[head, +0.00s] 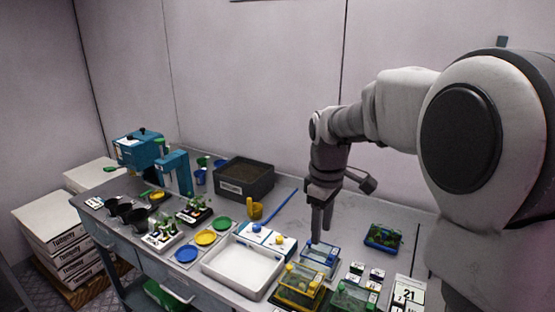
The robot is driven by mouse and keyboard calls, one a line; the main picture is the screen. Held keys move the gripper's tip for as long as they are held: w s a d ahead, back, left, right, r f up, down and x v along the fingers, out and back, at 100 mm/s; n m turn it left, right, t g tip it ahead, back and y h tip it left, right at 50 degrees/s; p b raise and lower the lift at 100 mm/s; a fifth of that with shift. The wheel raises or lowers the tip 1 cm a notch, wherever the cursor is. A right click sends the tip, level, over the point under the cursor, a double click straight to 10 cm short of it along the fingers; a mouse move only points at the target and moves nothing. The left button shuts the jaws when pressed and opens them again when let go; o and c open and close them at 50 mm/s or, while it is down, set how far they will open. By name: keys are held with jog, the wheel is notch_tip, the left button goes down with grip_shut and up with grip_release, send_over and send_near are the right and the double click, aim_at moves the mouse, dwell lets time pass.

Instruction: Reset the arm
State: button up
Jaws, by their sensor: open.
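My arm reaches in from the right side of the head view and bends down over the table. My gripper (321,222) points downward above the right half of the table, just over a clear box with a blue rim (319,259). Its fingers are seen nearly edge-on, and nothing shows held between them. I cannot tell how far the fingertips are above the box.
A white tray (243,266), a yellow-lidded box (301,287) and a blue box with plants (383,237) stand near the gripper. A dark soil bin (244,181) and a teal machine (138,150) are farther left. Bare tabletop shows behind the gripper.

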jog(key=s+r+m+t, duration=0.2)
jog(key=s+m, duration=0.3)
jog(key=s, duration=0.6)
jog(key=s+r+m+t, duration=0.3)
jog(key=s+m, duration=0.2)
jog(key=s, duration=0.5)
jog(key=shift+s+d, duration=0.4)
jog(key=shift+a, duration=0.15)
dwell(0.4)
